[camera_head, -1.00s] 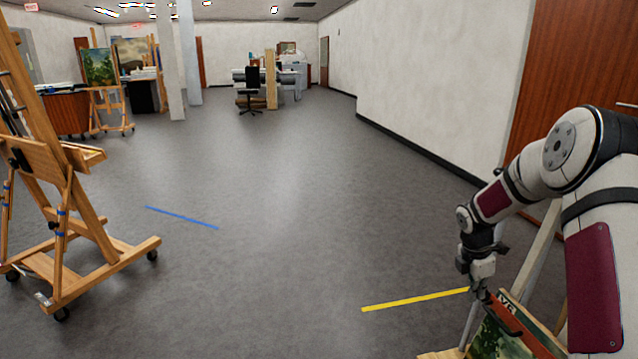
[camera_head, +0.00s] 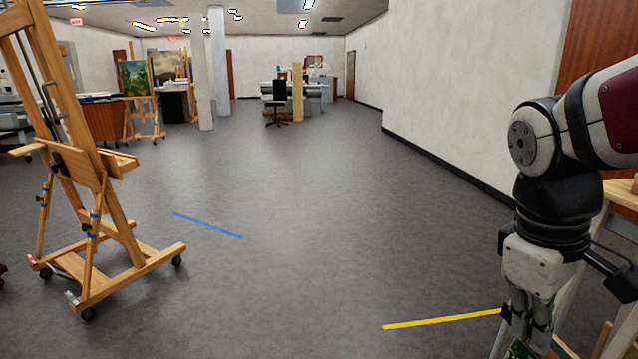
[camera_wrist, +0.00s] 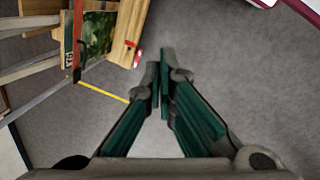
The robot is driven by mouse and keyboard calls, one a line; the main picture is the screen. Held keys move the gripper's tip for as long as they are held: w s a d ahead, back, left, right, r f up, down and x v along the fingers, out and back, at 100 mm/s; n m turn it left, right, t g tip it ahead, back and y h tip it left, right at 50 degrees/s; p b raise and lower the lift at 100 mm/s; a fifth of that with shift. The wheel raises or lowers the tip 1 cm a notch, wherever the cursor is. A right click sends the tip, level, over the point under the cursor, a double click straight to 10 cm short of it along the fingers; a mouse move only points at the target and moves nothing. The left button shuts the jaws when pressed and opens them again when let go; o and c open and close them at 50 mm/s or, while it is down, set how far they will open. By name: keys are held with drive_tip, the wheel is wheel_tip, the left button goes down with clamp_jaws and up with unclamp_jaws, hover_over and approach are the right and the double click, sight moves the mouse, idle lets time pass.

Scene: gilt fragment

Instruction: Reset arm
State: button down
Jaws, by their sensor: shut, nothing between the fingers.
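My arm comes in from the right edge of the head view and bends down at the elbow. My gripper (camera_head: 527,338) points down near the bottom right, in front of a wooden frame. In the wrist view its green-padded fingers (camera_wrist: 159,80) are together at the tips, with nothing between them. The tips are over grey floor, apart from the painting beside them.
A green landscape painting (camera_wrist: 97,35) on a wooden easel (camera_wrist: 128,22) is close by at upper left in the wrist view. A yellow floor line (camera_head: 440,320) lies near it. A wheeled easel (camera_head: 105,190) stands at left. The middle floor is open.

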drive_tip(key=s+a+f+m+y, duration=0.1)
drive_tip(key=s+a+m, duration=0.2)
drive_tip(key=s, duration=0.5)
drive_tip(key=s+a+f+m+y, duration=0.1)
drive_tip(key=s+a+m, duration=0.15)
drive_tip(key=s, duration=0.45)
wheel_tip(320, 180, up, 22)
drive_tip(key=a+t+p, duration=0.1)
drive_tip(key=t+p, duration=0.2)
drive_tip(key=p, duration=1.6)
drive_tip(key=shift+f+t+p, duration=0.25)
drive_tip(key=shift+t+p, duration=0.1)
drive_tip(key=shift+t, duration=0.05)
drive_tip(key=shift+n, duration=0.25)
